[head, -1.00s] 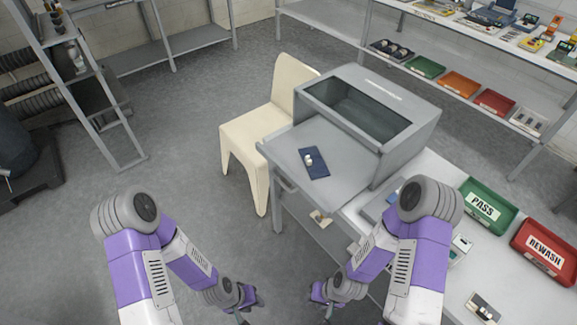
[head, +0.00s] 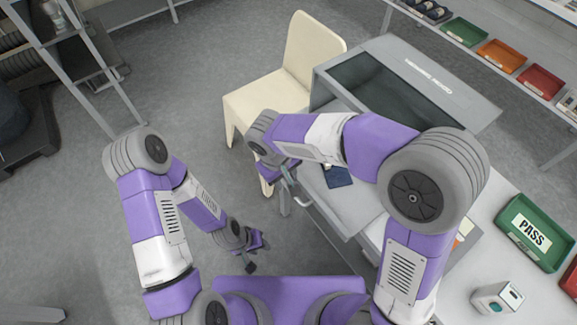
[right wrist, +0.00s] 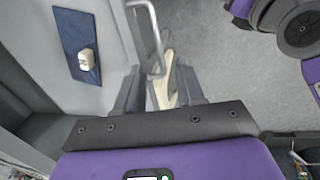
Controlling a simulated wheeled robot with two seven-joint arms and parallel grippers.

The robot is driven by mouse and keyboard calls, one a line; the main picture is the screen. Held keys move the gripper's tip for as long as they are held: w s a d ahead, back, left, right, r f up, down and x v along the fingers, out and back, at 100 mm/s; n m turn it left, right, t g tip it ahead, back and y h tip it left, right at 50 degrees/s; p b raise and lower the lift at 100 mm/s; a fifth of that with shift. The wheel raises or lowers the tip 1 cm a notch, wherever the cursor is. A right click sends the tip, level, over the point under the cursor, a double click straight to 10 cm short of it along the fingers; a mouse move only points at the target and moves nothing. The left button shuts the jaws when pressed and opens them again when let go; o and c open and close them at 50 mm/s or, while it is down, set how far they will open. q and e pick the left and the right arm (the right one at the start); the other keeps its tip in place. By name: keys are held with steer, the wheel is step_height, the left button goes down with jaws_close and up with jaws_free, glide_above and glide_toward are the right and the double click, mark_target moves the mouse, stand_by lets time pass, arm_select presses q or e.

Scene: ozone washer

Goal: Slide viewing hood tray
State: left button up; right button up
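The grey viewing hood (head: 462,98) stands on the bench in the head view. Its grey tray (head: 318,184) sticks out at the front, partly hidden by my right arm. A blue mat (head: 337,176) lies on the tray, with a small white part (right wrist: 86,59) on it in the right wrist view. A metal bar handle (right wrist: 153,28) is at the tray's front edge. My right gripper (right wrist: 158,72) is open at the handle, whose near end shows between the fingers; contact is unclear. My left gripper (head: 256,252) hangs low over the floor, its opening unclear.
A cream chair (head: 300,65) stands close behind the tray and handle. A green PASS tray (head: 535,232) and a small white box (head: 497,297) are on the bench at right. Floor to the left of the tray front is open.

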steer(key=f, duration=0.2)
steer(key=f+b, duration=0.1)
steer(key=f, duration=0.1)
steer(key=d+f+b, duration=0.1)
steer(key=f, duration=0.1)
steer(key=shift+w+f, duration=0.25)
steer(key=shift+w, duration=0.05)
jaws_close()
